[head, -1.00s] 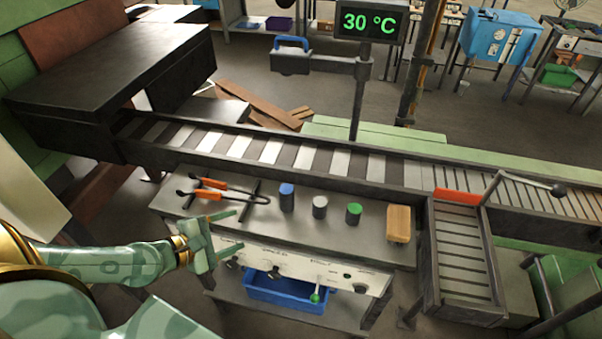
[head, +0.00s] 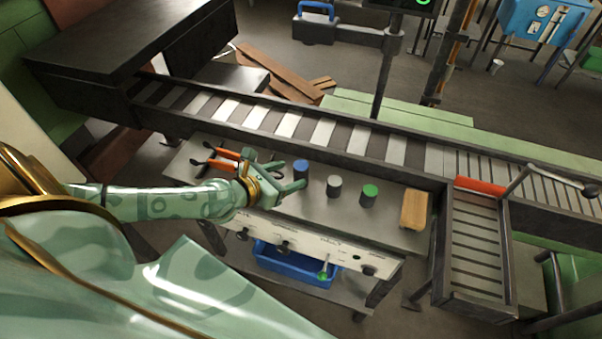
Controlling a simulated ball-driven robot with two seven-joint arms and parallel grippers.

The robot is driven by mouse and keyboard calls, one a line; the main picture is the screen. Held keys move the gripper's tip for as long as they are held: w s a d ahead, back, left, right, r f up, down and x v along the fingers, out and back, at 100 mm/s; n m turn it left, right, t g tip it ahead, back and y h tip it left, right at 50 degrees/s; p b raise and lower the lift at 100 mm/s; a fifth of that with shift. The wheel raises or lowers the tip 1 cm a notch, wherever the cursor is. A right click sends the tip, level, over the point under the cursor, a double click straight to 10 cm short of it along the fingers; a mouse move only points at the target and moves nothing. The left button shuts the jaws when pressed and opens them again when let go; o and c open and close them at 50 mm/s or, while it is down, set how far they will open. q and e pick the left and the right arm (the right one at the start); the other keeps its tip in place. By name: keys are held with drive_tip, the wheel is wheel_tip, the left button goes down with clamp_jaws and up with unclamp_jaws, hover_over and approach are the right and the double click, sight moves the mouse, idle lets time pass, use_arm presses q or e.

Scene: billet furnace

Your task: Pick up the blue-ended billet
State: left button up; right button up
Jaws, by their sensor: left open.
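The blue-ended billet (head: 301,173) stands upright on the grey bench (head: 390,222), a dark short cylinder with a blue top. My left gripper (head: 291,177) is open and empty, with its fingers pointing right toward the billet and close to its left side. I cannot tell whether a finger touches it. A white-ended billet (head: 334,187) and a green-ended billet (head: 369,196) stand to its right. My right gripper is not in view.
Orange-handled tongs (head: 222,160) lie behind my left gripper, partly hidden by it. A wooden block (head: 414,209) sits at the bench's right end. The roller conveyor (head: 320,133) runs along the bench's back, and a side chute (head: 476,250) stands at right. A blue bin (head: 292,264) is below.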

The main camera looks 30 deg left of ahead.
sight(306, 167)
use_arm(q)
drive_tip(key=x, duration=0.7)
drive_tip(key=shift+w+d, duration=0.1)
drive_tip(key=shift+w, duration=0.05)
clamp_jaws()
drive_tip(key=shift+r, duration=0.1)
